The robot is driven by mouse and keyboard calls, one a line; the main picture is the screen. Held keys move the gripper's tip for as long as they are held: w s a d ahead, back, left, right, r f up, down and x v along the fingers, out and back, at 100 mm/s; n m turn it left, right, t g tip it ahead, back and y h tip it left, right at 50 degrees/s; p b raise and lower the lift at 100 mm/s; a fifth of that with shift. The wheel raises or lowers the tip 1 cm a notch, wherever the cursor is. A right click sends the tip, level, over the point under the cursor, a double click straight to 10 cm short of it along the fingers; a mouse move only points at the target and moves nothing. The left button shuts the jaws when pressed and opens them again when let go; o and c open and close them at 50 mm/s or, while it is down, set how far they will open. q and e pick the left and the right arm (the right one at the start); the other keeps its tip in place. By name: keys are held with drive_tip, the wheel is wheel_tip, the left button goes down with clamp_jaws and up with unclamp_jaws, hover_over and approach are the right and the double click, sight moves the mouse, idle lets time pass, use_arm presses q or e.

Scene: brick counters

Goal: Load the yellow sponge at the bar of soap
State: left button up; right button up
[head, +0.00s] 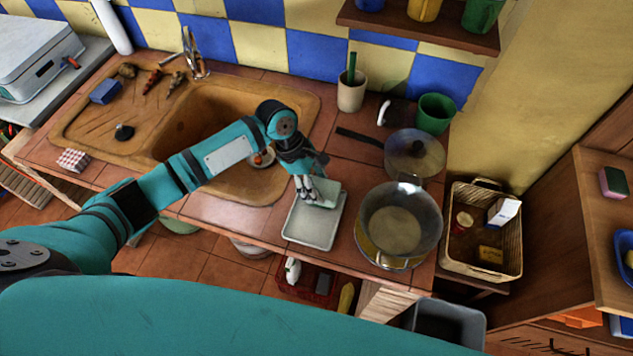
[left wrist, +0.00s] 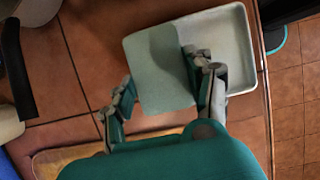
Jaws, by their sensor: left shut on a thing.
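My left gripper (head: 314,188) is shut on a flat pale green slab (head: 327,193) with rounded corners. The slab shows clearly between the two fingers (left wrist: 160,95) in the left wrist view (left wrist: 157,65). I cannot tell whether it is the bar of soap. It overlaps the far part of a shallow white tray (head: 312,228) on the counter; whether it touches the tray is unclear. No yellow sponge can be clearly made out. A yellow item (head: 346,298) lies below the counter's front edge, and a pink and green block (head: 613,182) lies on the right shelf. My right gripper is not in view.
A glass pot (head: 400,220) stands right of the tray, with a lidded pan (head: 414,154) behind it. The sink (head: 200,118) is to the left. A beige cup (head: 352,92) and green pot (head: 435,113) stand at the back. A basket (head: 486,215) is at right.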

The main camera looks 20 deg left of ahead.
sight(317, 186)
use_arm(q)
drive_tip(key=shift+s+f+p, duration=0.2)
drive_tip(key=shift+f+p, duration=0.05)
drive_tip(key=shift+p, duration=0.3)
idle(1.8)
wheel_tip(317, 186, up, 5)
drive_tip(key=p, duration=0.6)
drive_tip(key=shift+w+r+p, duration=0.15)
drive_tip(key=shift+p, duration=0.25)
drive_tip(key=shift+r, duration=1.05)
